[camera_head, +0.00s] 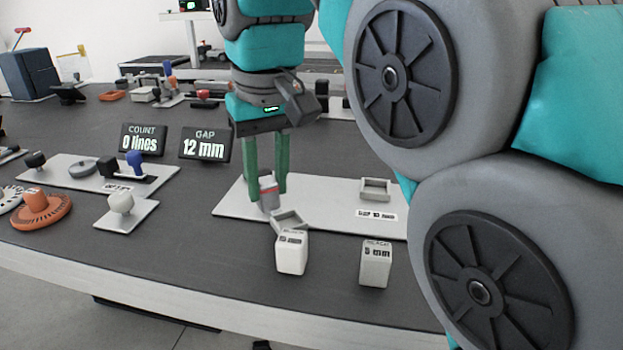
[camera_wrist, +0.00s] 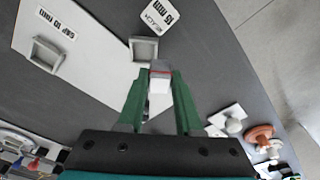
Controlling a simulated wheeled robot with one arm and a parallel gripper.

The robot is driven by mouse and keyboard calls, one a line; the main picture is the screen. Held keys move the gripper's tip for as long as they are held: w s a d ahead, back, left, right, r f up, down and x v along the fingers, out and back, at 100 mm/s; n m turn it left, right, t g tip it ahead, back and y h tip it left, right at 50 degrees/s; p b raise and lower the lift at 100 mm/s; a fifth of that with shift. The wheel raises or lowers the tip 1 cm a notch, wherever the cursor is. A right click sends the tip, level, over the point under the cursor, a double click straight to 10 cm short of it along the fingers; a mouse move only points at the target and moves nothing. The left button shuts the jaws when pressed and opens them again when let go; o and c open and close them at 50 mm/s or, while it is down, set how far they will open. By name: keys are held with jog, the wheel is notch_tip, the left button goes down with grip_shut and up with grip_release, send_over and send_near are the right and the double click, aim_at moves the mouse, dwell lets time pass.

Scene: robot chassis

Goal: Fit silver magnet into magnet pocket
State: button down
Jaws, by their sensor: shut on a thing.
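A silver magnet (camera_head: 268,190) with a red band is between the green fingertips of my gripper (camera_head: 267,182), which is shut on it. It also shows in the wrist view (camera_wrist: 160,84). The magnet is upright, just beside a small grey open-topped pocket (camera_head: 289,221) on the white plate (camera_head: 325,208); that pocket also shows in the wrist view (camera_wrist: 144,50). I cannot tell whether the magnet touches the plate.
Two white labelled blocks (camera_head: 292,254) (camera_head: 376,264) stand in front of the plate. A "GAP 12 mm" display (camera_head: 205,146) and a "COUNT 0 lines" display (camera_head: 143,139) stand to the left. A white-knobbed piece (camera_head: 121,203) is left of the plate. Dark table between is clear.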

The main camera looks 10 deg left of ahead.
aim_at(287, 224)
jog(key=shift+w+d+f, duration=0.1)
jog(key=shift+w+d, duration=0.25)
jog(key=shift+d, duration=0.25)
jog(key=shift+w+d+f, duration=0.1)
jog(key=shift+w+d, duration=0.2)
jog(key=shift+d, duration=0.3)
jog(key=shift+f+p, duration=0.35)
jog(key=shift+f, duration=1.45)
jog(key=c, duration=0.8)
grip_release()
jog(key=shift+o, duration=1.1)
jog(key=shift+r, duration=0.1)
